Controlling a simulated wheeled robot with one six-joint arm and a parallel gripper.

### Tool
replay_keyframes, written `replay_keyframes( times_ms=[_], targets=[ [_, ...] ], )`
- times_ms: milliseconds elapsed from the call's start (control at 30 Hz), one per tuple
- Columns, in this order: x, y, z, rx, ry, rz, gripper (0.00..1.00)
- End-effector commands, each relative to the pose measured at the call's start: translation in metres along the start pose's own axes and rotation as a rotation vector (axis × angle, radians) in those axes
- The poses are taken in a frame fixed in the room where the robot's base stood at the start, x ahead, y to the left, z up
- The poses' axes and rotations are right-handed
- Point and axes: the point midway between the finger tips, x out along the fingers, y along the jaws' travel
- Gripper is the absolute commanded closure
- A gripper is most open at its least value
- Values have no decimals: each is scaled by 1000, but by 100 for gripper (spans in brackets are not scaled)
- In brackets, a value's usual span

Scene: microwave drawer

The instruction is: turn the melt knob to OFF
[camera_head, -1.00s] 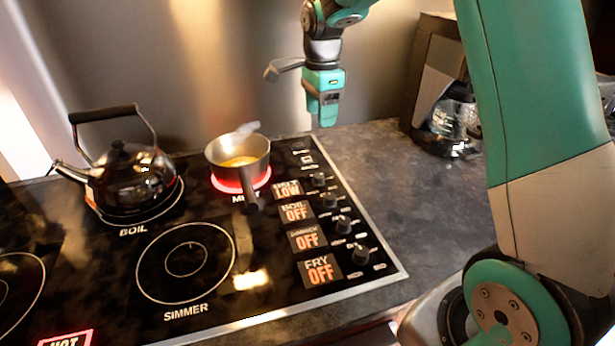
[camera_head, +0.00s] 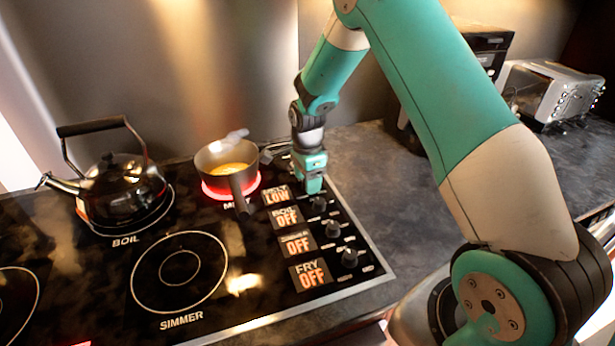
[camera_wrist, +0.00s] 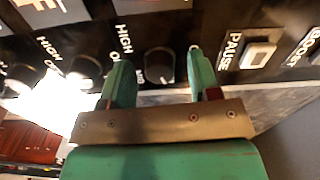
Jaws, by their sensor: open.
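The melt knob (camera_wrist: 160,67) is a dark round knob, seen in the wrist view between the two green fingers of my gripper (camera_wrist: 159,60). The fingers are open, one to each side of it, with a gap to the knob; I cannot tell how deep they reach. In the head view my gripper (camera_head: 312,188) points down over the far end of the knob row and hides the melt knob. The melt display (camera_head: 277,195) reads LOW in orange.
More knobs (camera_head: 333,230) line the panel toward the front; their displays (camera_head: 298,243) read OFF. A saucepan (camera_head: 228,162) with yellow contents sits on a glowing burner, left of my gripper. A kettle (camera_head: 122,190) stands at left. A PAUSE button (camera_wrist: 260,54) lies beside the fingers.

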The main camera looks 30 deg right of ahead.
Motion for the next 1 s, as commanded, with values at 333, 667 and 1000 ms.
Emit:
replay_keyframes(
  times_ms=[333, 667, 1000],
  targets=[
    [3, 0, 0, 0, 0, 0, 50],
    [2, 0, 0, -2, 0, 0, 93],
    [3, 0, 0, -106, 0, 0, 93]
  ],
)
